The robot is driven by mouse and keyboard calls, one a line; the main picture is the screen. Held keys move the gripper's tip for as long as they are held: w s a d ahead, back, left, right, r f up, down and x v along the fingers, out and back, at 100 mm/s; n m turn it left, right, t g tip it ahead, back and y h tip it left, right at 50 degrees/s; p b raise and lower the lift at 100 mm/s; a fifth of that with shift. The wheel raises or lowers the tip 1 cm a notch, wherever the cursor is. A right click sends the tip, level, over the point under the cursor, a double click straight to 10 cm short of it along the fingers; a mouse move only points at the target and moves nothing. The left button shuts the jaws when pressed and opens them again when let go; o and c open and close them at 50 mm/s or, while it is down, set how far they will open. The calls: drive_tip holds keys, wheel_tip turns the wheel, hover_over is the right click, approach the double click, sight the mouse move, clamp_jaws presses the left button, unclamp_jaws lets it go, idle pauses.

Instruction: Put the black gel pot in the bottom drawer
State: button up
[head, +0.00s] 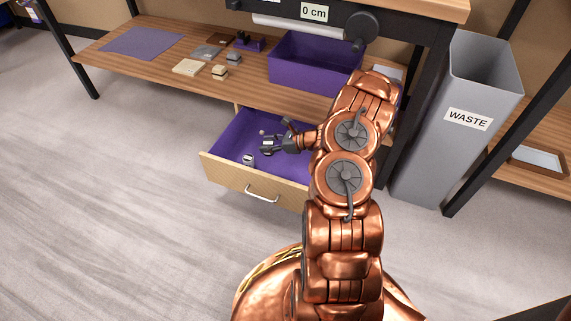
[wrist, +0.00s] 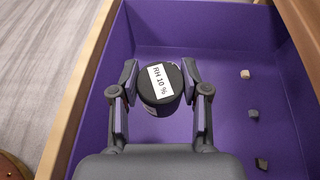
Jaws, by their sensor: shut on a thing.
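The black gel pot (wrist: 160,88) is round, with a white label reading "RH 10 %". My gripper (wrist: 160,100) is shut on it, one finger on each side, in the wrist view. The open drawer (head: 233,177) is lined in purple and has a pale wooden front with a metal handle. In the head view my gripper (head: 270,144) is over the drawer's inside. The wrist view shows the pot within the drawer's walls (wrist: 205,22). I cannot tell whether the pot touches the drawer floor.
Small stones (wrist: 253,113) lie on the drawer floor along the right in the wrist view. A small grey and white item (head: 248,159) shows in the drawer, unclear. A purple bin (head: 300,72) stands on the shelf above. A grey waste bin (head: 430,150) is at right.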

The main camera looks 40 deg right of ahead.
drive_tip(key=shift+f+b, duration=1.95)
drive_tip(key=shift+f, duration=3.15)
drive_tip(key=shift+f, duration=0.35)
drive_tip(key=shift+f, duration=0.25)
drive_tip(key=o, duration=1.1)
drive_tip(key=shift+o, duration=0.2)
